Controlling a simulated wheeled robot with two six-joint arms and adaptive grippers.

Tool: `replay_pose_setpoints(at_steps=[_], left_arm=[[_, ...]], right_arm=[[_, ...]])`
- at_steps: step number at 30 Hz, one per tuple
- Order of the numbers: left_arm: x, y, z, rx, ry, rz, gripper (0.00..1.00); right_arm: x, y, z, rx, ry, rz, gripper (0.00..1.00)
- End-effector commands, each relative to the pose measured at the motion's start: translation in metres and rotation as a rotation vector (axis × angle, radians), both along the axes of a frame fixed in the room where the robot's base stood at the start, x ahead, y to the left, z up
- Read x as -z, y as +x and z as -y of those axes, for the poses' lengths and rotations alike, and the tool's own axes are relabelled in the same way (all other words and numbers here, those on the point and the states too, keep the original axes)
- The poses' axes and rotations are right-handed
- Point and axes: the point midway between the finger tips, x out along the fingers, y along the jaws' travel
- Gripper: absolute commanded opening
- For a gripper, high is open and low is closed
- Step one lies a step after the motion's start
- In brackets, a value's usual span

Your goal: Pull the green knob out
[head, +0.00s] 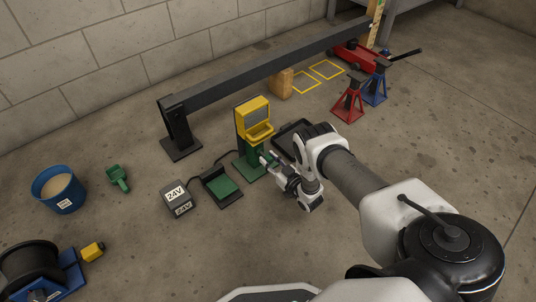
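I cannot make out a distinct green knob; it may be hidden by my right gripper or too small to tell. A yellow box unit (254,115) stands on a green post and base (243,166) near the middle of the head view. My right gripper (266,160) is just to the right of the green post, low and below the yellow unit. Its fingers point left toward the post. I cannot tell whether they touch anything or how far apart they are. My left gripper is not in view.
A dark beam (240,78) runs behind the unit. A green-padded tray (222,187), a 24V box (177,197), a green scoop (118,178) and a blue bucket (60,191) stand left. A red stand (349,103) and a blue stand (376,88) are behind right.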

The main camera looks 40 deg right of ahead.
Motion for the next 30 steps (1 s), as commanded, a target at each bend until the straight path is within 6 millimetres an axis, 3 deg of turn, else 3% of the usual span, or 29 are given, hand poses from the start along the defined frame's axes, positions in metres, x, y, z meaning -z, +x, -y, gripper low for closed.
replay_pose_setpoints(at_steps=[2,14,24,30], left_arm=[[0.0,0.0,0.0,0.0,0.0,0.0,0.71],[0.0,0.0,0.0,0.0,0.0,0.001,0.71],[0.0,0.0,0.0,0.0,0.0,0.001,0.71],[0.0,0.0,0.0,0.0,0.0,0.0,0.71]], right_arm=[[0.002,-0.002,0.0,-0.001,0.001,-0.004,0.57],[0.002,-0.009,0.001,0.0,0.001,-0.006,0.57],[0.002,-0.09,0.008,0.002,0.001,-0.008,0.57],[0.002,-0.119,0.01,0.001,0.001,-0.006,0.57]])
